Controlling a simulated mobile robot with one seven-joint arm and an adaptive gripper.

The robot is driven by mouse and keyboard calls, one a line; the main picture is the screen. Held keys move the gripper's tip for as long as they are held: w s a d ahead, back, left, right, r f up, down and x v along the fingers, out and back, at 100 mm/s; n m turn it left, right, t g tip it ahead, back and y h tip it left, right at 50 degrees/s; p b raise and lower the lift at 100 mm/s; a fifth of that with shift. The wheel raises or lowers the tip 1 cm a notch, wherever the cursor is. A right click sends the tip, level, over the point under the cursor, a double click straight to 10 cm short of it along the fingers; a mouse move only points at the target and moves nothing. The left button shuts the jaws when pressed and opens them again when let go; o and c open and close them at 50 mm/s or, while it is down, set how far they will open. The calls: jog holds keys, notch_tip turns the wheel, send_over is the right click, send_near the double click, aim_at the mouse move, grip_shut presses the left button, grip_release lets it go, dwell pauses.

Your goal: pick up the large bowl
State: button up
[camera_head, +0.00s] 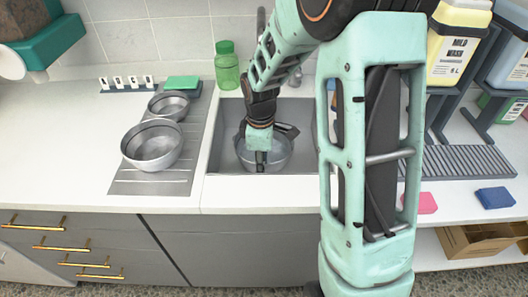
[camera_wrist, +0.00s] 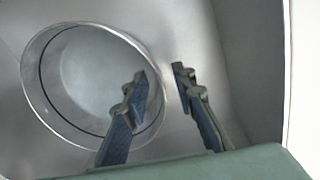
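A round metal bowl (camera_head: 245,155) sits in the sink and looks about as wide as the front bowl on the drainboard. My gripper (camera_head: 261,165) reaches down into the sink at this bowl and hides part of it. In the wrist view the bowl (camera_wrist: 85,75) lies on the left, and my gripper (camera_wrist: 161,74) is open with its two fingers apart. One finger overlaps the inside of the rim and the other is outside it. Contact with the rim cannot be told. Two metal bowls stand on the drainboard: a wider one in front (camera_head: 152,147) and a smaller one behind (camera_head: 168,106).
The sink (camera_head: 220,140) walls stand close around my gripper. A green bottle (camera_head: 227,68) and green sponge (camera_head: 182,83) are behind. A pink sponge (camera_head: 426,203), a blue sponge (camera_head: 495,198) and a dark rack (camera_head: 470,161) are on the right. The left counter (camera_head: 50,145) is clear.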

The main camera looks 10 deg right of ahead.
grip_shut()
jog(key=shift+r, duration=0.1)
